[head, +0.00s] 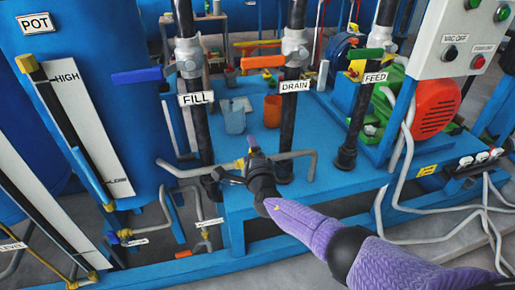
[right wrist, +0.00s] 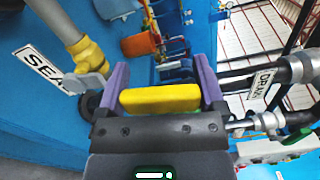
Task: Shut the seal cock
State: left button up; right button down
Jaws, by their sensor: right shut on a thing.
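The seal cock's yellow handle (right wrist: 160,98) lies between the purple fingers of my right gripper (right wrist: 162,88), which is shut on it. A yellow fitting on a grey pipe (right wrist: 90,55) stands to the left in the right wrist view. Beside it is a white label (right wrist: 42,68) of which "SEA" is readable. In the head view my right gripper (head: 247,158) is at a bent grey pipe (head: 190,171), with a bit of yellow (head: 239,163) showing at the fingers. The gripper partly hides the cock there. My left gripper is not in view.
Dark upright pipes labelled FILL (head: 196,98), DRAIN (head: 294,86) and FEED (head: 375,77) stand behind and around my right gripper. A blue bench (head: 335,185) carries an orange cup (head: 273,110) and a grey-blue cup (head: 233,118). The blue tank (head: 100,45) stands at the left.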

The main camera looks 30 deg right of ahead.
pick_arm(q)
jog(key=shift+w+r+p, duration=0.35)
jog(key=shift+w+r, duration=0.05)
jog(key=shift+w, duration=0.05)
pick_arm(e)
jog(key=shift+w+a+n, duration=0.15)
jog(key=shift+a+n, duration=0.6)
jog(key=shift+n, duration=0.25)
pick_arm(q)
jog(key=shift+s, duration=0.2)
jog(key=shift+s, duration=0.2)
pick_arm(e)
grip_release()
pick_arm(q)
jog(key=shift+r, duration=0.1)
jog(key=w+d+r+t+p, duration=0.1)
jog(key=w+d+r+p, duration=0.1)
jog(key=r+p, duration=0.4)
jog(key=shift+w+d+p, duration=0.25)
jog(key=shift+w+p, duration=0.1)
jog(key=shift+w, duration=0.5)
pick_arm(e)
jog(key=v, duration=1)
